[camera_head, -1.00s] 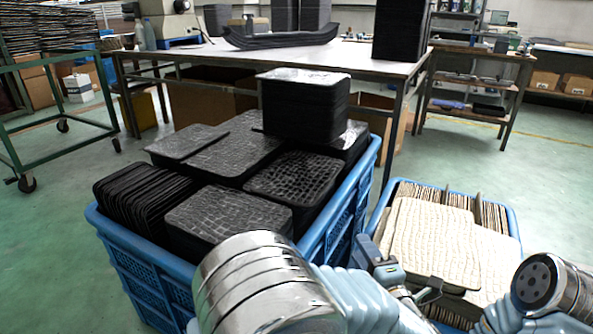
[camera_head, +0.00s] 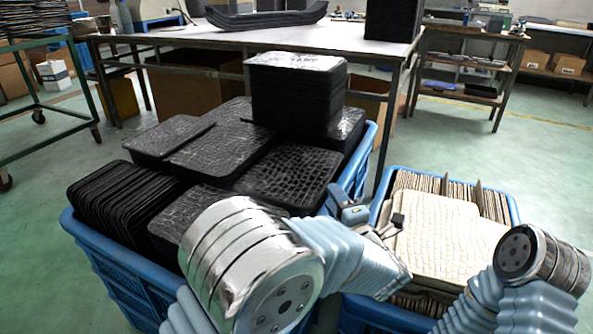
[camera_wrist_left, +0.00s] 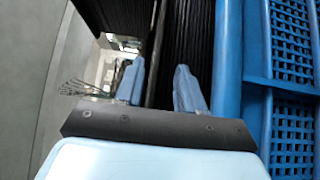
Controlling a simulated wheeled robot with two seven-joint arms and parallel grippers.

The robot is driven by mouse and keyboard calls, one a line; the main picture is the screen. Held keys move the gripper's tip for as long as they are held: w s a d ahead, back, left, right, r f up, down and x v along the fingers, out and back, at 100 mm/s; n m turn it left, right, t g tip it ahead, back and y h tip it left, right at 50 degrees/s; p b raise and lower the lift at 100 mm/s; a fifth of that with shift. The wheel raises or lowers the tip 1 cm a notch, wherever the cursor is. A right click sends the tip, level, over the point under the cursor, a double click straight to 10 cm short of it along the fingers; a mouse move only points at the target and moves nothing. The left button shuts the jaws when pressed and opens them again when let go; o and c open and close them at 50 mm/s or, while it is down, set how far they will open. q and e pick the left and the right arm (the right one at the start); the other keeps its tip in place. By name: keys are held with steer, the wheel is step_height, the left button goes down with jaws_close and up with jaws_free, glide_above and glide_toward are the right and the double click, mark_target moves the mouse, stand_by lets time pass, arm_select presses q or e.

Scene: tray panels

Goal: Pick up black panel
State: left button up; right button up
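Black textured panels lie in stacks in a large blue crate (camera_head: 110,258). A tall stack of black panels (camera_head: 298,95) rises highest at the back, and a lower one (camera_head: 290,178) lies in front of it. Upright black panels (camera_head: 122,202) fill the crate's left side. My left gripper (camera_head: 372,214) is over the gap between the two crates, near the black-panel crate's right edge. In the left wrist view my left gripper (camera_wrist_left: 158,78) has its fingers apart, with dark panel edges (camera_wrist_left: 190,35) beyond them; contact cannot be told. My right arm shows at lower right; its gripper is not in view.
A second blue crate (camera_head: 512,207) holds cream panels (camera_head: 435,235) at the right. A table (camera_head: 220,40) stands behind the crates. A green cart frame (camera_head: 60,110) is at the left. Blue lattice crate wall (camera_wrist_left: 290,60) borders the left wrist view's right side.

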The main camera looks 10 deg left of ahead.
arm_select(q)
steer(key=x, duration=0.4)
steer(key=shift+w+r, duration=0.1)
steer(key=shift+r, duration=0.1)
jaws_close()
